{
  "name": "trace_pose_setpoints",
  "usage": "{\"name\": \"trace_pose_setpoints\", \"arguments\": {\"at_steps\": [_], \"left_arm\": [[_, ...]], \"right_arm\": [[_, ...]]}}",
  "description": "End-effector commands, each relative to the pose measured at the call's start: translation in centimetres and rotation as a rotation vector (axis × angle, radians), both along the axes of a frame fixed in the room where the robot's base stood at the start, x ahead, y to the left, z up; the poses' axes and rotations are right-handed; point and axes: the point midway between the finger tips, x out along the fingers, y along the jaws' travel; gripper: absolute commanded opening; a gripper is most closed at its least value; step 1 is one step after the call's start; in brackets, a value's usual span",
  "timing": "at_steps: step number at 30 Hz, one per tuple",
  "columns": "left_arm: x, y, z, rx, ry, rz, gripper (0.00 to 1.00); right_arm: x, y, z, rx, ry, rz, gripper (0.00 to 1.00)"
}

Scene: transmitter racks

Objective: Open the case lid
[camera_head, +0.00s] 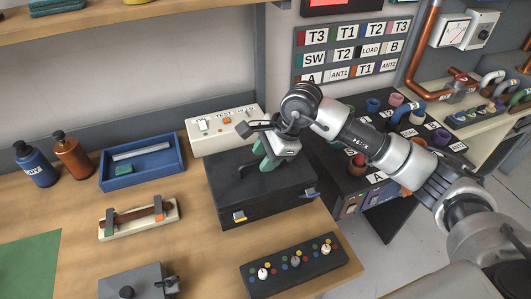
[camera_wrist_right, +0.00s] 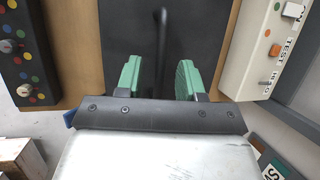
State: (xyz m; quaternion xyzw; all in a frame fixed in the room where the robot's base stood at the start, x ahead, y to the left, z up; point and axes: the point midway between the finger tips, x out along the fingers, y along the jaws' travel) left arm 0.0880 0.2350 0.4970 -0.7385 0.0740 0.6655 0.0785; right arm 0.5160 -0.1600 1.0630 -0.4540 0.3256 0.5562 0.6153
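The black case (camera_head: 235,190) sits on the wooden bench with its lid down. It has a yellow-marked latch (camera_head: 239,216) and a blue-marked latch (camera_head: 311,193) on its front side. My right gripper (camera_head: 265,158) is over the lid, and its green fingers are apart with nothing between them. In the right wrist view the open gripper (camera_wrist_right: 158,75) points at the dark lid (camera_wrist_right: 200,40). A dark bar, perhaps the lid's handle (camera_wrist_right: 162,18), shows beyond the fingertips. I cannot tell whether the fingers touch the lid. My left gripper is not in view.
A white test box (camera_head: 225,130) stands behind the case. A black knob panel (camera_head: 290,262) lies in front. A blue tray (camera_head: 142,162) and a clamp fixture (camera_head: 138,218) are to the left. A dark connector rack (camera_head: 345,185) stands to the right.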

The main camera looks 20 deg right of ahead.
Motion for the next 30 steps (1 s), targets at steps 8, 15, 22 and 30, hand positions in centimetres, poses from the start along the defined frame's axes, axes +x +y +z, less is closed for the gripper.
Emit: {"name": "trace_pose_setpoints", "arguments": {"at_steps": [8,15,22,30], "left_arm": [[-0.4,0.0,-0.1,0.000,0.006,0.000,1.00],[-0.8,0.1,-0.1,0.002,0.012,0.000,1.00],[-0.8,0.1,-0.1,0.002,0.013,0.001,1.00],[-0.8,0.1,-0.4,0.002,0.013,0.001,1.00]], "right_arm": [[0.0,0.0,0.0,0.000,0.000,0.000,0.17],[0.0,0.0,0.0,0.000,0.000,0.000,0.00],[0.1,0.0,0.2,0.000,0.006,-0.001,0.00],[1.0,0.0,1.2,-0.004,0.098,-0.002,0.00]]}}
